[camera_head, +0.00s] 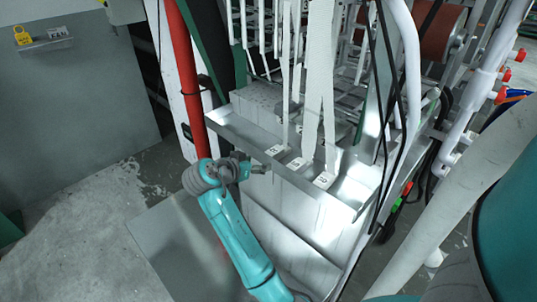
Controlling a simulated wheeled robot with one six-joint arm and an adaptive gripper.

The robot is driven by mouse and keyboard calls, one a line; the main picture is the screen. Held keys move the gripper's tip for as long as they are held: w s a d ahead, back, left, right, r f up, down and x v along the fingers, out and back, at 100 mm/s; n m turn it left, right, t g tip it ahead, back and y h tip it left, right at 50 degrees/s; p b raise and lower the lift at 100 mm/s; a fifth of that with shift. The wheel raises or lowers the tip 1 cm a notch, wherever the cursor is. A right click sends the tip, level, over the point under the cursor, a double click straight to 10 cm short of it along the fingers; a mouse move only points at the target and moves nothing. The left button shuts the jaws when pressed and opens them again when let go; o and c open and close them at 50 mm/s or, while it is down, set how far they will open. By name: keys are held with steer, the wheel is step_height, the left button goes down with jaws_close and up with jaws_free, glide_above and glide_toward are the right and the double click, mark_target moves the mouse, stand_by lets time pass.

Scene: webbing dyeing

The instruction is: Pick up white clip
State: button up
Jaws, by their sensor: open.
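Several small white pieces with dark marks lie along the metal tray's front part, below hanging white strips. One is at the left (275,150), one in the middle (297,163) and one at the right (323,180). They look like labels or clips; at this size I cannot tell which is the white clip. My gripper (266,170) is at the tray's front edge, just left of and nearer than these pieces. It is open, and I see nothing held in it. Its fingers are small and partly unclear here.
The metal tray (235,128) has a raised front rim. White strips (318,75) hang over it. A red pipe (187,75) stands to the left, black cables (386,75) and white pipes (408,50) to the right. Bare floor (75,190) lies at the left.

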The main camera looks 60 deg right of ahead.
mark_target(278, 148)
step_height(278, 148, up, 5)
steer(key=d+m+g, duration=0.1)
steer(key=m+g, duration=0.1)
steer(key=m, duration=0.1)
steer(key=shift+y, duration=0.4)
steer(key=x, duration=1)
steer(key=shift+s+d, duration=0.1)
steer(key=shift+d, duration=0.2)
steer(key=c, duration=1.2)
